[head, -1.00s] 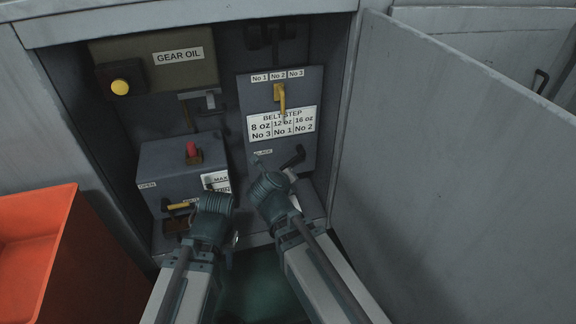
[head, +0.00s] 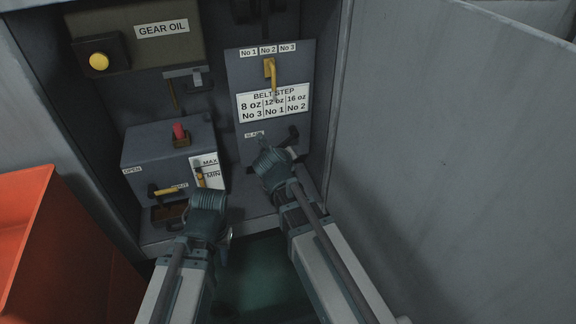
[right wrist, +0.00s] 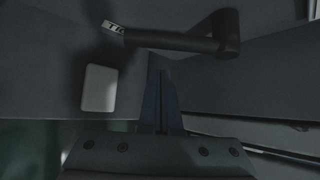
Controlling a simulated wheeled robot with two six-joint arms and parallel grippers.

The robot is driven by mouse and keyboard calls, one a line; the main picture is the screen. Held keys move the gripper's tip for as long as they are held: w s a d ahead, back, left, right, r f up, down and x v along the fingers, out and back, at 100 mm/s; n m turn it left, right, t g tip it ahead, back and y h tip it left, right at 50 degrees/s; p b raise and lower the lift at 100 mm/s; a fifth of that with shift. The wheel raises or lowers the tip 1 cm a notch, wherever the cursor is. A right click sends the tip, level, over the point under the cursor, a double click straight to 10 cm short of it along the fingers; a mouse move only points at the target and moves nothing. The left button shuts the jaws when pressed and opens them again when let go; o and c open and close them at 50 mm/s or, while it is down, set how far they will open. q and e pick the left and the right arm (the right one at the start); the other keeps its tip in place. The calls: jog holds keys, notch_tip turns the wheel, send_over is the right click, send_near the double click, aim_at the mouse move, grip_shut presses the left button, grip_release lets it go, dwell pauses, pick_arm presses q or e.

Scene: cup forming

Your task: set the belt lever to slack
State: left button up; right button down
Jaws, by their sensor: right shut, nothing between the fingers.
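The belt lever (head: 293,133) is a black crank low on the grey belt panel (head: 238,80), right of the slack label (head: 254,135). My right gripper covers part of it in the head view. In the right wrist view the lever (right wrist: 175,41) lies roughly level, with a stubby round handle at its right end and a partly visible "TI" label (right wrist: 114,27) at its left end. My right gripper (right wrist: 161,100) is shut and empty, below the lever in that view and apart from it in the picture. My left gripper (head: 207,200) is by the lower grey box; its fingertips are hidden.
A yellow belt-step lever (head: 270,70) sits above the sign. A grey box (head: 150,150) with a red knob stands left. The gear oil unit (head: 180,45) is above it. The open door (head: 450,150) bounds the right; an orange bin (head: 25,225) is at lower left.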

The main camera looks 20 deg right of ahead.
aim_at(282, 145)
jog(key=a+r+p, duration=0.1)
jog(key=w+a+r+p, duration=0.1)
jog(key=p, duration=0.1)
jog(key=shift+a+r, duration=0.1)
jog(key=shift+r, duration=0.3)
jog(key=r+p, duration=0.1)
jog(key=a+r+p, duration=0.1)
jog(key=p, duration=0.1)
jog(key=shift+r, duration=0.4)
jog(key=shift+f, duration=0.1)
jog(key=shift+w+f, duration=0.1)
jog(key=shift+f, duration=0.1)
